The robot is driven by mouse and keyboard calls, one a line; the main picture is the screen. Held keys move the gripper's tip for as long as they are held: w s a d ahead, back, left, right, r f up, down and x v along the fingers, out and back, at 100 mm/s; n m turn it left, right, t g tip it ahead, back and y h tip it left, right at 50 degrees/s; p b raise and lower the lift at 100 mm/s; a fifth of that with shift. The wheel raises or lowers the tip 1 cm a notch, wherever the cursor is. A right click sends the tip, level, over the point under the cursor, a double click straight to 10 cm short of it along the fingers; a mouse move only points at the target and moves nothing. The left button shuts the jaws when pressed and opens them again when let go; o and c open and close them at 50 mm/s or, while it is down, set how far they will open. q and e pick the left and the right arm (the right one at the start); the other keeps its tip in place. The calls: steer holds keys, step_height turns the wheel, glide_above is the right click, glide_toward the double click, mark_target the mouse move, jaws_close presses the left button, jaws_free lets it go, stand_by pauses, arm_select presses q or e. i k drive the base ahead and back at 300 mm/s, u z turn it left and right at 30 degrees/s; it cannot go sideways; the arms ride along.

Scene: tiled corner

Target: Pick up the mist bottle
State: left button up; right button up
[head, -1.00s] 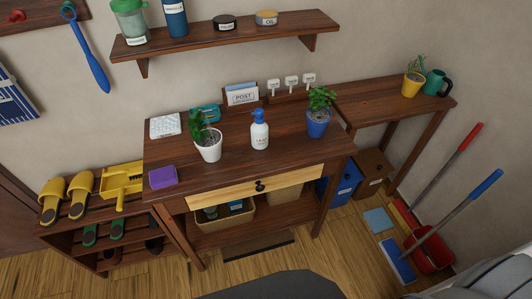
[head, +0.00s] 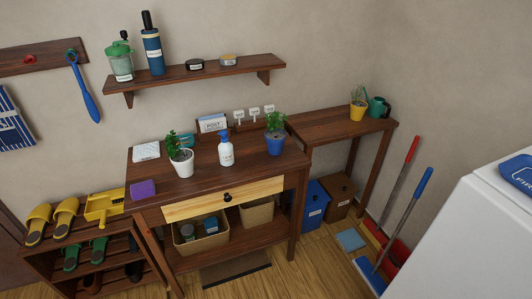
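The mist bottle (head: 226,150) is white with a blue spray head and a printed label. It stands upright on top of the dark wooden table (head: 200,190), between a plant in a white pot (head: 181,160) and a plant in a blue pot (head: 275,138). Nothing touches it that I can see. Neither of my grippers shows in the head view.
A purple sponge-like block (head: 143,189) lies at the table's front left. The wall shelf (head: 200,74) hangs above the table. A lower shoe rack (head: 80,262) stands left, a side table (head: 340,123) right. A white cabinet-like block (head: 460,235) fills the lower right.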

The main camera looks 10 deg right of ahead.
mark_target(225, 149)
steer(key=z, duration=0.8)
steer(key=i, duration=0.45)
